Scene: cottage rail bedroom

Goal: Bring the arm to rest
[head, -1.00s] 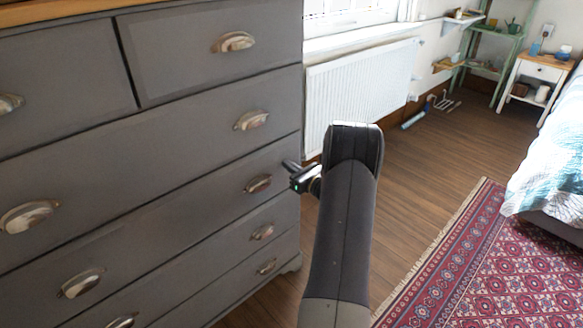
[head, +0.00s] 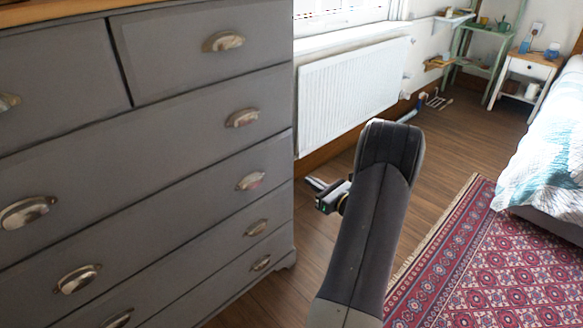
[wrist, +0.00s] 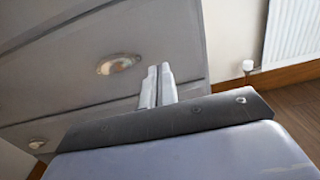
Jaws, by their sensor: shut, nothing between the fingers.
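My gripper (head: 316,184) shows in the head view just right of the grey chest of drawers (head: 190,130), partly hidden behind my dark arm. In the wrist view my gripper (wrist: 158,72) has its two light fingers together, with nothing between them. The drawer front (wrist: 60,65) with a metal cup handle (wrist: 119,64) lies beyond the fingers in that view. In the head view the fingers are apart from the chest, over the floor beside it. All the drawers that show are shut.
A white radiator (head: 355,92) hangs on the wall behind my arm. A patterned red rug (head: 490,260) and a bed (head: 550,150) are to the right. A small white nightstand (head: 528,70) stands at the back. Bare wooden floor (head: 445,150) lies between.

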